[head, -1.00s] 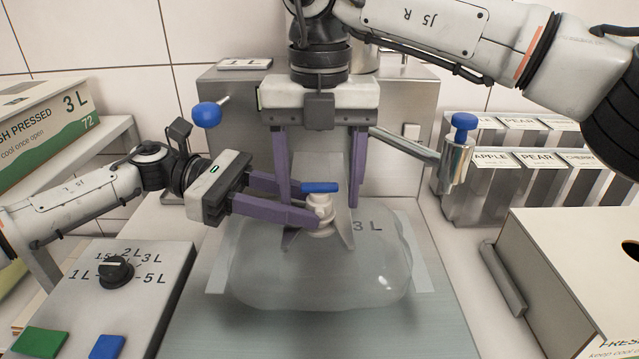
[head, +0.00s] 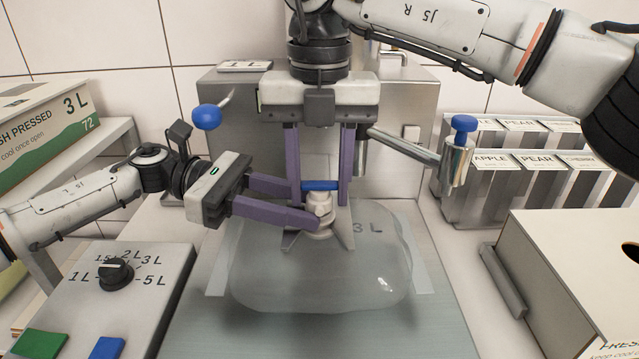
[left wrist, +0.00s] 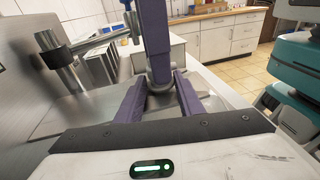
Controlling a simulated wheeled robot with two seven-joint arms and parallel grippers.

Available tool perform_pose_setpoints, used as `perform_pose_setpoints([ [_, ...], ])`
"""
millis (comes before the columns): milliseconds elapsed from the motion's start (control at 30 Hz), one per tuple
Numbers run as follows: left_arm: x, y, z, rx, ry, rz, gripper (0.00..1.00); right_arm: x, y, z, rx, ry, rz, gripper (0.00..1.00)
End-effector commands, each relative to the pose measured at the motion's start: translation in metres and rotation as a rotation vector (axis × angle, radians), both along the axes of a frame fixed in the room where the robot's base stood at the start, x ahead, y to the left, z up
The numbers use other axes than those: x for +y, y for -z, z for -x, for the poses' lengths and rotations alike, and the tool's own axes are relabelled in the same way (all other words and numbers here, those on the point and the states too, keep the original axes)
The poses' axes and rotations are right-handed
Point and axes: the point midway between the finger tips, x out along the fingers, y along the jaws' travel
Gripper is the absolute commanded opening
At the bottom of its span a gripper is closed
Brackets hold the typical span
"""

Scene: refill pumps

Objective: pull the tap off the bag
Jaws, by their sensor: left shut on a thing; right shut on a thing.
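The clear bag (head: 330,285), marked 3 L, lies flat on the metal tray. The cream tap (head: 320,203) with its blue cross handle (head: 320,185) stands upright at the bag's spout, near its back edge. My right gripper (head: 320,196) points down from above and is shut on the tap, one finger on each side. My left gripper (head: 306,203) comes in from the left and is shut around the spout (head: 320,230), just below. In the left wrist view its fingers hold a grey ring (left wrist: 160,86). A right finger blocks part of that view.
A metal filling machine (head: 235,110) stands behind, with a blue-topped nozzle arm (head: 465,122) at the right. A dial panel (head: 150,310) is at front left. A carton (head: 590,270) stands at front right. Labelled bins (head: 535,185) are at the back right.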

Motion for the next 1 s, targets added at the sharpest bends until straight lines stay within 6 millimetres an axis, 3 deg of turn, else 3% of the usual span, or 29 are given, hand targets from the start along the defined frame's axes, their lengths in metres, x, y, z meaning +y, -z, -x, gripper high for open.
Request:
perform_pose_setpoints([
  [367,0.000,0.001,0.000,0.001,0.001,-0.002,0.00,0.000,0.000,0.000,0.001,0.000,0.000,0.12],
  [1000,0.000,0.001,0.000,0.001,0.001,-0.002,0.00,0.000,-0.020,0.000,0.001,0.001,0.000,0.12],
])
